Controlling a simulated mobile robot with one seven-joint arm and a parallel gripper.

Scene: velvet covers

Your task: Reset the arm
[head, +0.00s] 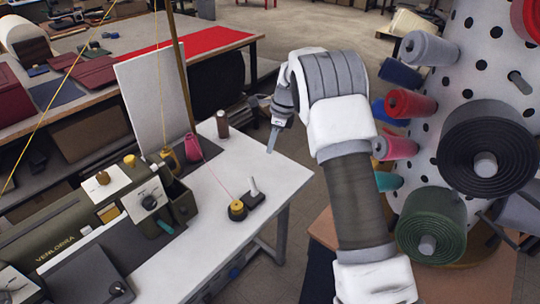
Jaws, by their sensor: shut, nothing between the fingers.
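My gripper (273,138) is at the end of my raised arm, in the middle of the head view. It hangs over the right rear edge of the white work table, pointing down. Its fingers are together and hold nothing. My arm, white and grey with a dark sleeve, rises from the lower right and bends over to the left at the top. No object touches the gripper. How high it is above the table edge is hard to tell.
A green sewing machine (60,237) stands on the white table (228,165) at left. Yellow and pink thread spools (193,147) and a black-and-yellow spool (237,210) are there too. A perforated white column with fabric rolls (487,150) is close on the right.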

